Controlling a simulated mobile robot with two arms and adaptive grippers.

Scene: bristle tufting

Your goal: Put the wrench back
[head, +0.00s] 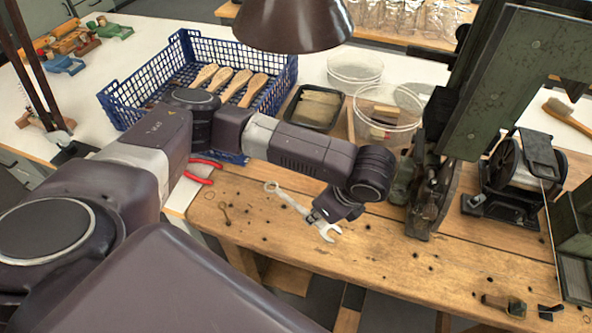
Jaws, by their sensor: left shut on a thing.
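The silver wrench (293,203) lies at a slant over the near part of the wooden workbench, its ring end to the upper left and its open jaw to the lower right. My left gripper (317,217) reaches down from my left arm and is shut on the wrench near its open-jaw end. The fingertips are small and partly hidden by the wrist. Whether the wrench touches the bench or is just above it, I cannot tell. My right gripper is not in view.
Red-handled pliers (200,170) lie left of the wrench. A blue crate (115,107) with wooden brushes stands behind my arm. A green machine (480,100) rises at the right. A lamp shade (290,25) hangs above. The bench front (370,255) is mostly clear.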

